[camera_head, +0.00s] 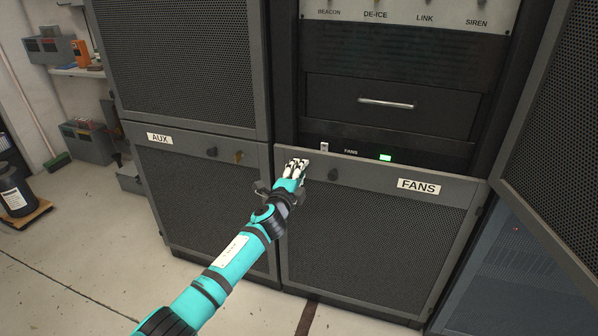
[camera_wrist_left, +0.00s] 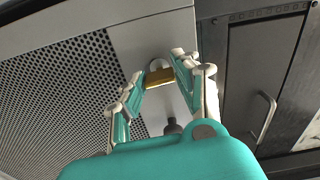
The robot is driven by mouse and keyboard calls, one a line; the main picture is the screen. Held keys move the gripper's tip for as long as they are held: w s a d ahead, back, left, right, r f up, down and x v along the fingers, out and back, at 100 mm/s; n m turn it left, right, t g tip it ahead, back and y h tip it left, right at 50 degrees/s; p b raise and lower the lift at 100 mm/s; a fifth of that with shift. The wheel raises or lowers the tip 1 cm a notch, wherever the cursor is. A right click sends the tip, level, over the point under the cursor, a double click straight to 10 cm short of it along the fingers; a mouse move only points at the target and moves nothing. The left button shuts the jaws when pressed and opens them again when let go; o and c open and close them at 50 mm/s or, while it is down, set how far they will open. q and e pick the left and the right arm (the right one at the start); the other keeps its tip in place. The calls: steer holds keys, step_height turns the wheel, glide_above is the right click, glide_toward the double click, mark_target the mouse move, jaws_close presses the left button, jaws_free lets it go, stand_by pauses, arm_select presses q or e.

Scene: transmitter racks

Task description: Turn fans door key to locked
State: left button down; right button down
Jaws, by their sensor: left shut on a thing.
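The fans door (camera_head: 375,240) is a grey mesh panel with a FANS label (camera_head: 418,186), and it looks closed. My left gripper (camera_head: 297,165) is at its upper left corner and hides the key there in the head view. In the left wrist view the brass key (camera_wrist_left: 159,76) sits at a grey round lock (camera_wrist_left: 157,63) in the door frame. My left gripper (camera_wrist_left: 160,72) has its fingers on either side of the key, shut on it. The exact turn of the key is hard to tell. My right gripper is not in view.
A green light (camera_head: 385,157) and a small switch (camera_head: 324,147) are above. An open mesh door (camera_head: 560,130) stands at right.

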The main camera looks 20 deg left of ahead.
arm_select(q)
steer(key=shift+m, duration=0.6)
steer(key=c, duration=1)
jaws_free()
steer(key=shift+o, duration=0.2)
steer(key=shift+s, duration=0.1)
steer(key=s, duration=1.2)
steer(key=shift+a, duration=0.2)
steer(key=shift+f, duration=0.1)
